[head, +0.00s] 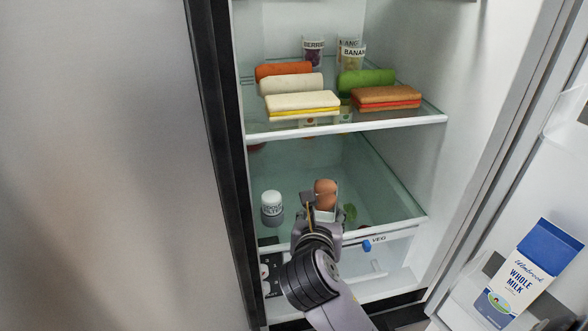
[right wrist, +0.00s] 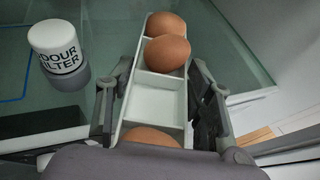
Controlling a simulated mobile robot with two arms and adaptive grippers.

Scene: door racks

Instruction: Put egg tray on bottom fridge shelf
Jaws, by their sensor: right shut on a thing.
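The egg tray (right wrist: 158,86) is a narrow white tray with brown eggs (right wrist: 167,53); in the right wrist view its middle compartment is empty, two eggs are at the far end and another is partly hidden at the near end. My right gripper (right wrist: 160,82) is shut on the tray, with a finger along each long side. In the head view the gripper (head: 322,208) holds the tray over the front of the lower glass fridge shelf (head: 385,200). I cannot tell whether the tray touches the glass. My left gripper is not in view.
An odour filter (head: 271,205) stands left of the tray on the lower shelf. The upper shelf (head: 360,126) holds sandwiches, rolls and cups. A drawer (head: 395,246) is below. A milk carton (head: 525,275) sits in the open door at right.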

